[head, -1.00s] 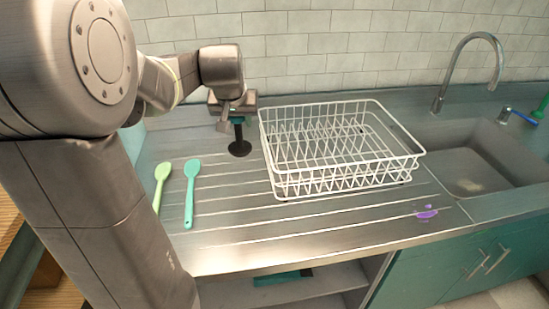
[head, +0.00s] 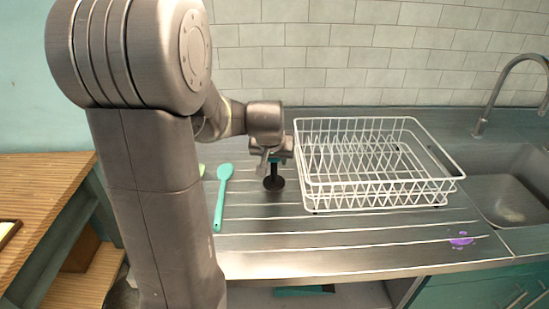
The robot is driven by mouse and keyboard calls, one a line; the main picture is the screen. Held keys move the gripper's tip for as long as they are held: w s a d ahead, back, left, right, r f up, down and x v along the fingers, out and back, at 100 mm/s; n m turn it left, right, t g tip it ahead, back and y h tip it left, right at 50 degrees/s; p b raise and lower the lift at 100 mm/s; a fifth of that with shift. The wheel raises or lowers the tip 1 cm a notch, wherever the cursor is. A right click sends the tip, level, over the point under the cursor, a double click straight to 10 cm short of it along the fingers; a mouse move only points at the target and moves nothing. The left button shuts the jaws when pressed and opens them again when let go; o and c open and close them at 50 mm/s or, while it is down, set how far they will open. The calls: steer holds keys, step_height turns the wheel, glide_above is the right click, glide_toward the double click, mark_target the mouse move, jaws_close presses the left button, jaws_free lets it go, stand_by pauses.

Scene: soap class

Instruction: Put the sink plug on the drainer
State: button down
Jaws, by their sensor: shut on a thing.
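The sink plug (head: 274,183) is a dark round disc with a short stem, at the lower end of my gripper. My gripper (head: 272,166) points down and is shut on it, with the fingers partly hidden by the wrist. The plug is over the grooved metal drainer (head: 330,238), just left of the white wire rack. I cannot tell whether its base touches the metal.
The white wire dish rack (head: 380,196) stands close on the right. A teal spoon (head: 219,205) lies to the left. The sink (head: 512,195) and tap (head: 490,100) are at far right. The front grooves are mostly clear.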

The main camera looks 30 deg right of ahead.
steer(key=shift+f, duration=0.15)
steer(key=c, duration=0.9)
jaws_free()
steer(key=shift+s+r, duration=0.1)
steer(key=shift+r, duration=0.45)
steer(key=v, duration=1.1)
steer(key=shift+a, duration=0.2)
steer(key=shift+r, duration=0.1)
